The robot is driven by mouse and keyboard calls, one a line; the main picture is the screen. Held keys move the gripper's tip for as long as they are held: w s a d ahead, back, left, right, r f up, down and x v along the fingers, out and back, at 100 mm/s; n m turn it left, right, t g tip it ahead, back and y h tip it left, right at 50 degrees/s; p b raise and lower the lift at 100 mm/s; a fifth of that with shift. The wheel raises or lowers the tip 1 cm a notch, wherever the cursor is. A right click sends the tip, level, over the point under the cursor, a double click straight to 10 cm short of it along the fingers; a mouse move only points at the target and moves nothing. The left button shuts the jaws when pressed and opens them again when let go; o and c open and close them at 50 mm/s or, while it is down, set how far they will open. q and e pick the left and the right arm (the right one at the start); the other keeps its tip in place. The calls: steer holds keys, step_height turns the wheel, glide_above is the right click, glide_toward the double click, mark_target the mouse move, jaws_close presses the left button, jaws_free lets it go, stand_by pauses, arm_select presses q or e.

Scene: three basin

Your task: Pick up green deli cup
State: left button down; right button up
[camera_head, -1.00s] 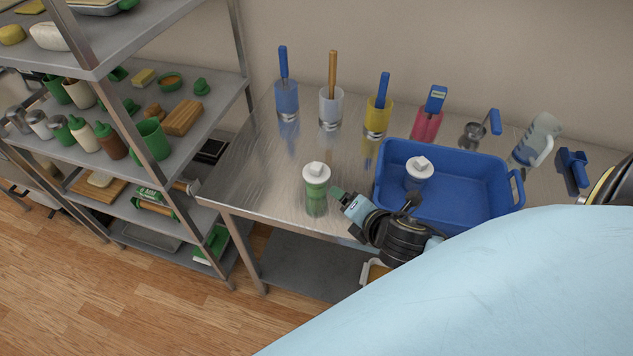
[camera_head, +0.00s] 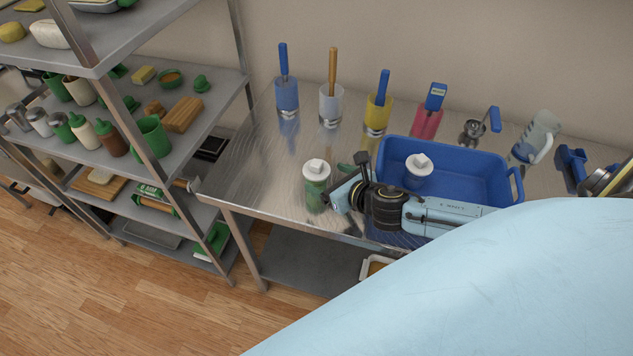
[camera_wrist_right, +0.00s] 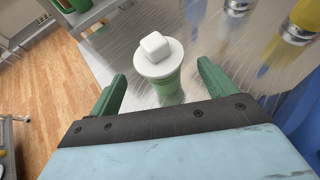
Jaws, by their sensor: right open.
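The green deli cup (camera_head: 316,190) stands upright on the steel table's front left part, with a white lid and a white block on top. In the right wrist view the cup (camera_wrist_right: 167,88) sits beyond and between the two green fingers. My right gripper (camera_head: 345,177) is open and empty, just right of the cup in the head view. In the right wrist view the right gripper (camera_wrist_right: 160,92) has one finger to each side of the cup, apart from it. My left gripper is not in view.
A blue basin (camera_head: 470,172) holding another white-lidded cup (camera_head: 419,168) stands right of the green cup. Several colored cups with tools, including a blue one (camera_head: 286,95), line the back. A shelf rack (camera_head: 205,130) stands left. The table (camera_head: 255,165) is clear left of the green cup.

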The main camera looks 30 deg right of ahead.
steer(key=shift+x, duration=2.85)
steer(key=shift+f, duration=0.1)
steer(key=c, duration=1)
steer(key=shift+o, duration=0.2)
